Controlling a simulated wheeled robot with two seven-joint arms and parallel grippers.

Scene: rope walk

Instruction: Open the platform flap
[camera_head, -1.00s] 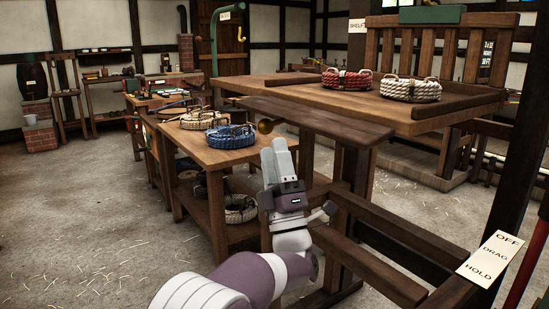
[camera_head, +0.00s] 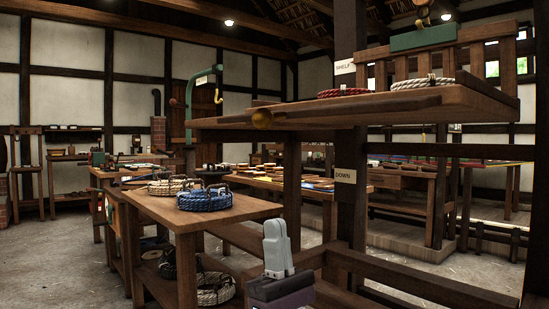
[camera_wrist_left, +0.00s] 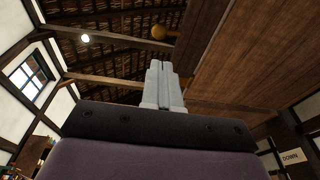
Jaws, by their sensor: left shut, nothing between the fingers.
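The wooden platform (camera_head: 400,108) stands at the right of the head view, seen nearly edge-on. A darker plank, which looks like the flap (camera_head: 350,107), runs along its near side. My left gripper (camera_head: 277,229) is shut and empty, pointing up, well below the knob and platform. In the left wrist view, my shut fingers (camera_wrist_left: 162,65) point up beside the platform's underside (camera_wrist_left: 235,65). My right gripper is out of view.
Red rope (camera_head: 342,92) and white rope (camera_head: 422,82) coils rest on the platform. A post carries a DOWN sign (camera_head: 345,176). A lower table (camera_head: 160,208) at left holds a blue rope coil (camera_head: 204,198). Wooden rails (camera_head: 400,281) lie right of my gripper.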

